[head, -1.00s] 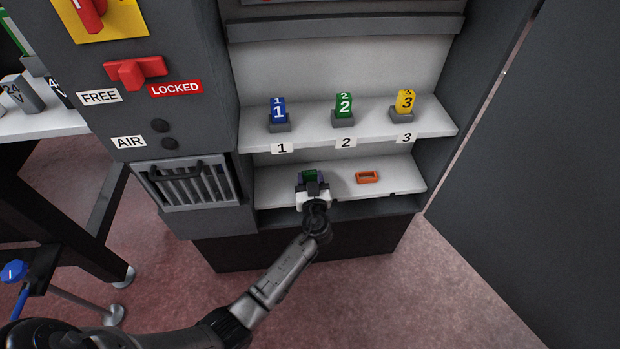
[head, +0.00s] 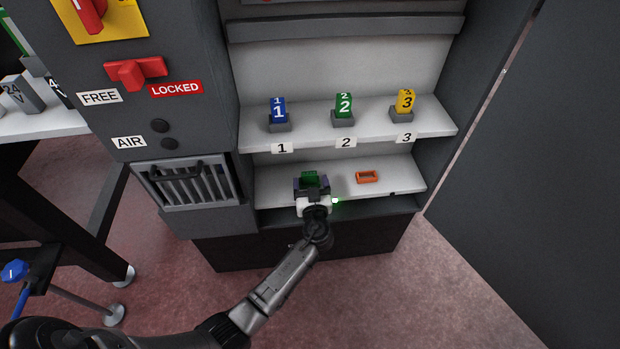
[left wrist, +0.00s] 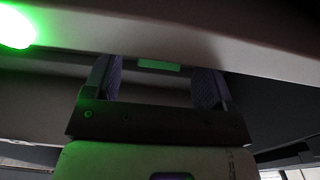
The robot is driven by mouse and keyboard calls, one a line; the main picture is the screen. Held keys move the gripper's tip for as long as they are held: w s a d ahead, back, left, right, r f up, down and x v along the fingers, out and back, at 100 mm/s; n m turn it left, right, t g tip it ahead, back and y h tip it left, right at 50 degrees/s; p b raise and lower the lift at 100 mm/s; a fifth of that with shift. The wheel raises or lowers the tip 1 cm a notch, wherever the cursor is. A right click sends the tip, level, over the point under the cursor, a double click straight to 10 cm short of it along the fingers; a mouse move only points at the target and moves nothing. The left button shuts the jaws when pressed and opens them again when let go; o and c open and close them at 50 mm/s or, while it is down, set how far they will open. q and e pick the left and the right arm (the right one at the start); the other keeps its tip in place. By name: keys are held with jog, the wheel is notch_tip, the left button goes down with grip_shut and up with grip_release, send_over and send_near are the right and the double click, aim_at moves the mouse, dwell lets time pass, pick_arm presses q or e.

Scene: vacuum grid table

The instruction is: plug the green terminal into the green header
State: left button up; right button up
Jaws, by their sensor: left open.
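A green piece (head: 310,177) sits on the lower shelf, just beyond my left gripper (head: 311,184). I cannot tell by eye where the green terminal ends and the green header begins. In the left wrist view a green strip (left wrist: 158,65) shows between the two purple-faced fingers of my left gripper (left wrist: 160,84), with a gap on each side. The gripper is open at the front of the shelf. My right gripper is not in view.
A lit green lamp (head: 336,201) is on the front edge of the lower shelf (head: 275,196). An orange header-like frame (head: 367,177) lies to the right. The upper shelf holds blue 1 (head: 278,110), green 2 (head: 344,106) and yellow 3 (head: 405,101) blocks in grey holders.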

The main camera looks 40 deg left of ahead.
pick_arm(q)
jog(key=p+v, duration=0.3)
jog(key=v, duration=0.9)
jog(key=shift+s, duration=0.2)
